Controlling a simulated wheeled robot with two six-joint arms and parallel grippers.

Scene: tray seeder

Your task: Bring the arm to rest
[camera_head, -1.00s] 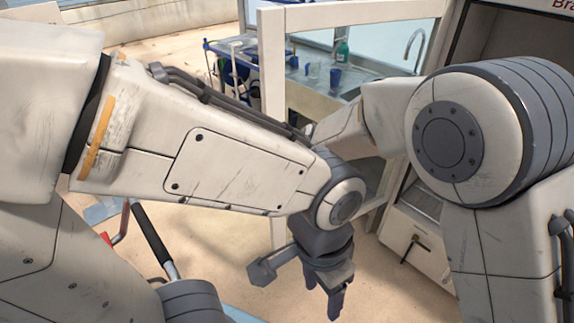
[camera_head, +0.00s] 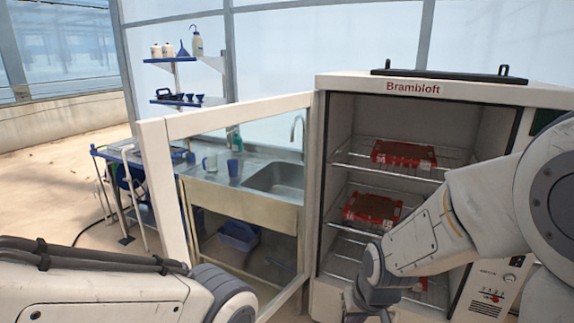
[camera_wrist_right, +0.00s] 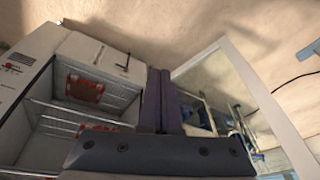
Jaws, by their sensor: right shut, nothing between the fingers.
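In the head view my right arm comes in from the right in front of the open cabinet marked Brambloft (camera_head: 350,82). Its wrist is near the cabinet's lower front, and the gripper is mostly cut off by the bottom edge. In the right wrist view my right gripper (camera_wrist_right: 160,98) has its two dark fingers shut together, with nothing between them. The cabinet (camera_wrist_right: 88,48) stands left of the fingers there. In the head view my left arm lies along the bottom left; its gripper is out of view.
The cabinet's framed glass door (camera_head: 158,180) stands open to the left; it shows right of the fingers in the wrist view (camera_wrist_right: 243,85). Red trays (camera_head: 403,154) sit on the wire racks. A sink bench (camera_head: 240,190) and a blue cart (camera_head: 110,155) stand behind the door.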

